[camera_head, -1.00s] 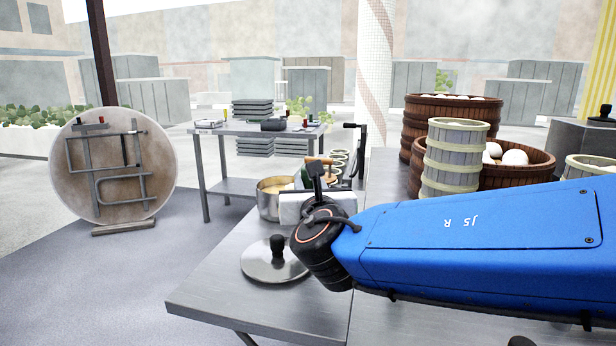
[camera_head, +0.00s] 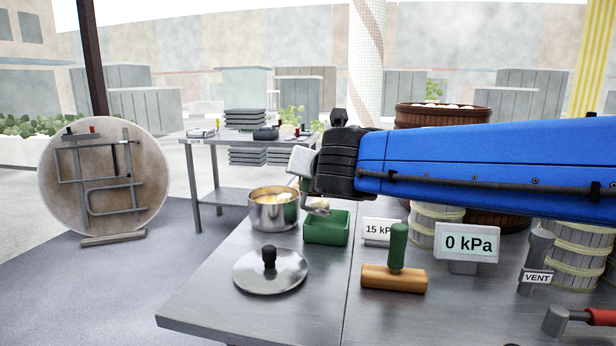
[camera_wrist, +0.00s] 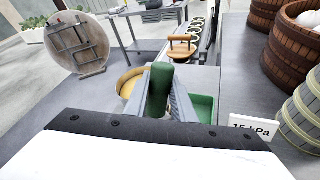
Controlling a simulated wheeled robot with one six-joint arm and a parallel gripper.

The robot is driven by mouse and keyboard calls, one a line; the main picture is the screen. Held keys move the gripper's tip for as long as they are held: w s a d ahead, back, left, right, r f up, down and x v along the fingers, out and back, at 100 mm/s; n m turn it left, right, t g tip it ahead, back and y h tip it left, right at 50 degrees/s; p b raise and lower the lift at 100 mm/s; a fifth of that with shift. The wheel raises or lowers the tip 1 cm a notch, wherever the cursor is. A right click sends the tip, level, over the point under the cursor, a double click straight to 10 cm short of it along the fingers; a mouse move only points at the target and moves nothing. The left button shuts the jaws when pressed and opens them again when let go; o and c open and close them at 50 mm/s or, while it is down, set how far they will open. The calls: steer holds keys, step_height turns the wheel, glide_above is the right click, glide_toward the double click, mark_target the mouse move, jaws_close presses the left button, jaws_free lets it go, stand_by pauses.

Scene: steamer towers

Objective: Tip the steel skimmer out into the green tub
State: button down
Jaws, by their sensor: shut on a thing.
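My gripper (camera_wrist: 161,98) is shut on the dark green handle of the steel skimmer (camera_wrist: 160,80), seen between its two fingers in the wrist view. In the head view, the skimmer's head (camera_head: 317,212) shows small below my gripper, over the green tub's back left part, with something pale at it. Whether the head is level or tilted is hard to tell. The green tub (camera_head: 326,231) stands on the steel table right of the pot; its inside is mostly hidden. In the wrist view the tub (camera_wrist: 203,112) is partly behind the right finger.
The steel pot (camera_head: 274,213) holds pale contents. Its lid (camera_head: 270,272) lies in front. A 15 kPa sign (camera_head: 379,231), a green-handled wooden block (camera_head: 394,278) and a 0 kPa display (camera_head: 467,243) stand right of the tub. Steamer baskets (camera_head: 436,222) are behind.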

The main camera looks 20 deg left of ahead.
mark_target(303, 182)
steer(key=w+m+g, duration=0.1)
steer(key=w+d+r+g, duration=0.1)
steer(key=w, duration=0.1)
steer(key=shift+d+r+m+g, duration=0.1)
steer(key=shift+m+g, duration=0.2)
steer(key=shift+m, duration=0.1)
stand_by(0.4)
steer(key=shift+s+a+f+n+t, duration=0.1)
steer(key=shift+s+a+n+t, duration=0.15)
steer(key=shift+s+t, duration=0.2)
steer(key=shift+s+a+f+n+t, duration=0.15)
steer(key=shift+s+n+t, duration=0.15)
steer(key=shift+s, duration=0.2)
steer(key=shift+s+a+f+n+t, duration=0.25)
steer(key=shift+s+n+t, duration=0.1)
steer(key=shift+s+t, duration=0.15)
steer(key=shift+s+a+f+n+t, duration=0.15)
steer(key=shift+s+f+n+t, duration=0.15)
steer(key=shift+s, duration=0.2)
steer(key=shift+s+a+f+n+t, duration=0.3)
steer(key=shift+s+f+n+t, duration=0.3)
steer(key=shift+s+f+t, duration=0.15)
steer(key=shift+s+a+f+n+t+y, duration=0.2)
steer(key=shift+s+f+n+t+y, duration=0.1)
steer(key=shift+s+f+n+t, duration=0.4)
steer(key=shift+r, duration=1.4)
